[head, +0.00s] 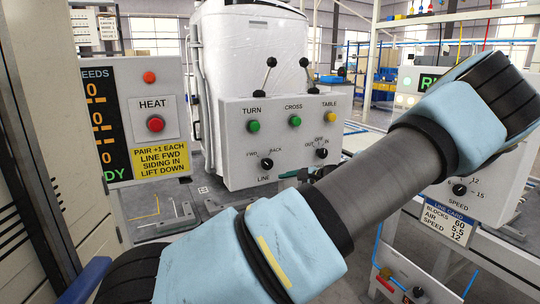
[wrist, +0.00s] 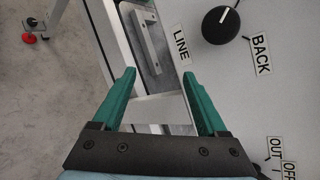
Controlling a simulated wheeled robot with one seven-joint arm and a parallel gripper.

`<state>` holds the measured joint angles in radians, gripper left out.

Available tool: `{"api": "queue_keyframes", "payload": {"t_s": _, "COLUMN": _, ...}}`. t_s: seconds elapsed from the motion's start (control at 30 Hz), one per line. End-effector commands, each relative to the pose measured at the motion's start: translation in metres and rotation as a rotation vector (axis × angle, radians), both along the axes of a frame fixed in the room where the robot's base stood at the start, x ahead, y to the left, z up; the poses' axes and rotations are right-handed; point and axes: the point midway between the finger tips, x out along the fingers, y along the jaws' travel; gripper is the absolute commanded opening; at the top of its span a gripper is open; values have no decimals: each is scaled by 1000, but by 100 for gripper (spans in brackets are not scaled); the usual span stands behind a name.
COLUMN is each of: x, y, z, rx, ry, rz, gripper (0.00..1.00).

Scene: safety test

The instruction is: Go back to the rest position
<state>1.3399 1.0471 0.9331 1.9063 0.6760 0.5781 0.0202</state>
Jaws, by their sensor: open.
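My gripper (wrist: 158,100) shows in the wrist view with two green fingers spread apart and nothing between them. It is close to the light grey panel with the LINE knob (wrist: 221,25), which lies just beyond the right finger. In the head view my arm crosses from lower left to upper right. A bit of green finger shows in front of the lower part of the TURN, CROSS and TABLE panel (head: 240,172). The rest of the gripper is mostly hidden behind my arm.
The control panel carries green buttons, a yellow button, two levers and two knobs (head: 267,163). A HEAT panel with a red button (head: 155,124) stands at the left. A SPEED panel (head: 490,195) stands at the right, partly behind my arm. A grey floor (wrist: 45,110) shows at the wrist view's left.

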Motion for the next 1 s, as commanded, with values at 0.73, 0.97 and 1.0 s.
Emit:
{"api": "queue_keyframes", "payload": {"t_s": 0.73, "x": -195, "y": 121, "z": 81, "rx": -1119, "ry": 103, "rz": 926, "gripper": 76}}
{"api": "queue_keyframes", "payload": {"t_s": 0.97, "x": -222, "y": 126, "z": 115, "rx": -1253, "ry": 18, "rz": 1013, "gripper": 76}}
{"api": "queue_keyframes", "payload": {"t_s": 1.0, "x": -224, "y": 125, "z": 117, "rx": -1262, "ry": 11, "rz": 1019, "gripper": 76}}
